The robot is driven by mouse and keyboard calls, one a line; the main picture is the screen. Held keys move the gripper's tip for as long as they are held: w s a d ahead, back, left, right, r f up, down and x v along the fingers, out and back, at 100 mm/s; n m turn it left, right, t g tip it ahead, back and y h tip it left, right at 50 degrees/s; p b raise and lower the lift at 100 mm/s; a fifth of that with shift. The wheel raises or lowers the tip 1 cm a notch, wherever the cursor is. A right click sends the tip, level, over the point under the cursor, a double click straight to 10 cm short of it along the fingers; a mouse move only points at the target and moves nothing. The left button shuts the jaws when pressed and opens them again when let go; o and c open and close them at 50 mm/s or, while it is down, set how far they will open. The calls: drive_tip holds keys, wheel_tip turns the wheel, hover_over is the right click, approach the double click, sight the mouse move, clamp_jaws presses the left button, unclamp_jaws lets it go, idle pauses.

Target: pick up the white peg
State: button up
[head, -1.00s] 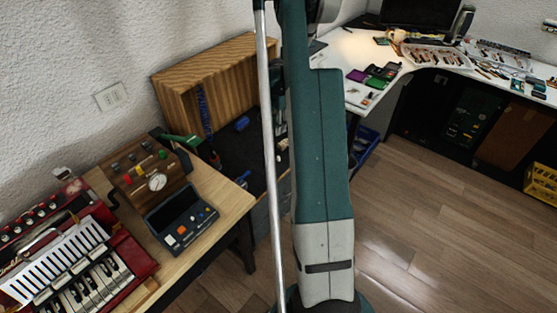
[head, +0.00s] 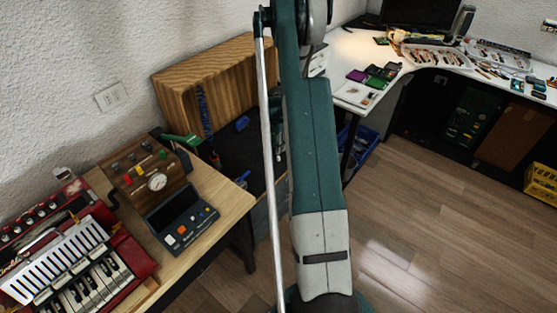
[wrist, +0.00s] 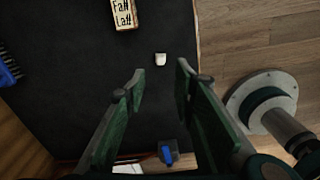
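A small white piece that looks like the white peg (wrist: 160,59) lies on a dark surface (wrist: 75,75) in the wrist view, near its right edge. My gripper (wrist: 160,71) is open, with its two green fingers spread wide. In the picture the peg shows between and just beyond the fingertips. Nothing is between the fingers, and I cannot tell how high they are above the surface. In the head view my arm hides much of the dark surface, and I cannot make out the peg there.
A tan block lettered "Fa# La#" (wrist: 124,13) lies beyond the peg. A blue bristled item (wrist: 8,70) is at the left, and a blue-topped item (wrist: 168,155) is nearer. A wooden box (head: 205,75) borders the dark surface. A red accordion (head: 75,250) stands left.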

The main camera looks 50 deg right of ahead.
sight(278, 157)
drive_tip(key=shift+f, duration=1.3)
drive_tip(key=shift+f+b, duration=0.1)
drive_tip(key=shift+b, duration=0.2)
drive_tip(key=shift+d+f+b, duration=0.2)
drive_tip(key=shift+f+b, duration=0.65)
drive_tip(key=shift+f, duration=1.65)
drive_tip(key=c, duration=0.7)
